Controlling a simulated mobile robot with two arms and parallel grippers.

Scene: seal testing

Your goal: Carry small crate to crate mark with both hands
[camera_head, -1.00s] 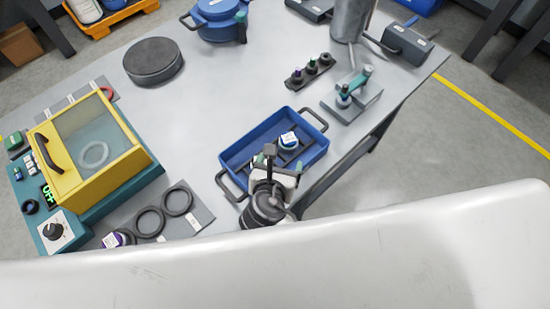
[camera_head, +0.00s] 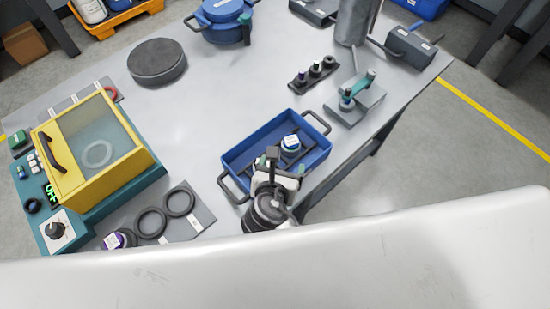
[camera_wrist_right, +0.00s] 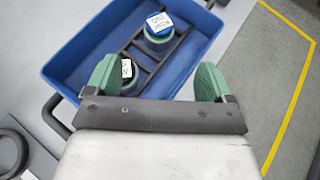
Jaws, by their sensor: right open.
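The small crate (camera_head: 235,157) is a blue open tray with a dark handle at each end. It rests on the grey table near its front edge. Inside it are a dark rack (camera_head: 308,147) and a jar with a white and blue lid (camera_head: 291,143); the right wrist view also shows a second, dark-topped item (camera_wrist_right: 126,70). My right gripper (camera_head: 268,158) is over the crate's near side. In the right wrist view its green fingertips (camera_wrist_right: 155,82) are wide apart with nothing between them gripped. My left gripper is not in view. I cannot make out a crate mark.
A yellow-lidded teal machine (camera_head: 95,150) stands at the left. A plate with dark rings (camera_head: 203,213) lies left of the crate. A teal-handled clamp (camera_head: 357,98) and a small holder (camera_head: 315,72) stand behind it. A black disc (camera_head: 157,62) and blue pot (camera_head: 222,20) are farther back.

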